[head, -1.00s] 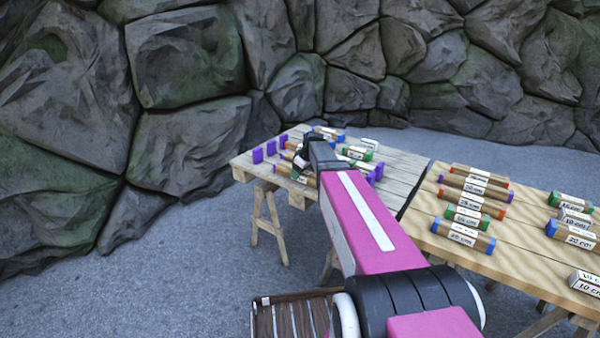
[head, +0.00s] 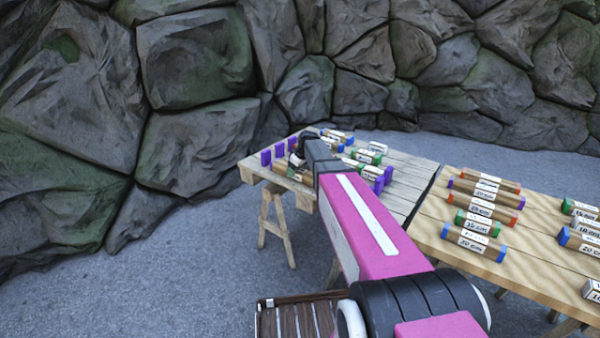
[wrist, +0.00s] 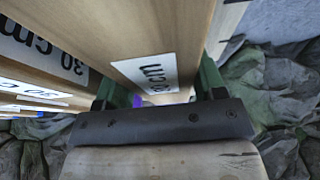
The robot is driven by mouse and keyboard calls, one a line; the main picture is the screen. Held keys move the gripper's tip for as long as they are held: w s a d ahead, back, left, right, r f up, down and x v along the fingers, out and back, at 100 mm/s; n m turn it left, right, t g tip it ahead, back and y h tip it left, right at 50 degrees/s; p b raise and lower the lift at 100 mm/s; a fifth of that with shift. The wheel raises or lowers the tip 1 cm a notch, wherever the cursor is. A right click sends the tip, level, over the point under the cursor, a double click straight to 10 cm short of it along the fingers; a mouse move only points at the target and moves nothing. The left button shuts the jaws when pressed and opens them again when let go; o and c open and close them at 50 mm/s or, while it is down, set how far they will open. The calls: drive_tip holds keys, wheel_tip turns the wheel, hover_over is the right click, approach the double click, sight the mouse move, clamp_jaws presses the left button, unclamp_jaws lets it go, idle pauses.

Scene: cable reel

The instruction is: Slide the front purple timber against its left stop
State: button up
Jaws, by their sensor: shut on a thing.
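The front purple timber (head: 290,173) is a brown bar with a white label, near the front left edge of the grey plank table. A row of purple upright stops (head: 266,158) stands at that table's left side; the timber's left end is close to the front one, but I cannot tell whether they touch. My gripper (head: 301,160) is over the timber and partly hides it. In the wrist view, my gripper (wrist: 165,96) is shut on the timber (wrist: 120,45), with its label between the green fingers.
Other labelled timbers (head: 366,157) lie behind on the same table, with purple blocks (head: 379,185) at its right. A second, yellow table (head: 430,228) holds several timbers at right. A slatted brown crate (head: 300,318) is below. A rock wall stands behind.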

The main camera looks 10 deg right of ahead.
sight(287, 165)
drive_tip(key=shift+w+a, duration=1.7)
drive_tip(key=shift+w, duration=0.1)
drive_tip(key=o, duration=1.2)
drive_tip(key=shift+a, duration=0.1)
drive_tip(key=shift+r, duration=0.15)
drive_tip(key=shift+s+d+r, duration=0.15)
drive_tip(key=shift+d+r, duration=0.05)
drive_tip(key=shift+r, duration=0.05)
drive_tip(key=v, duration=1)
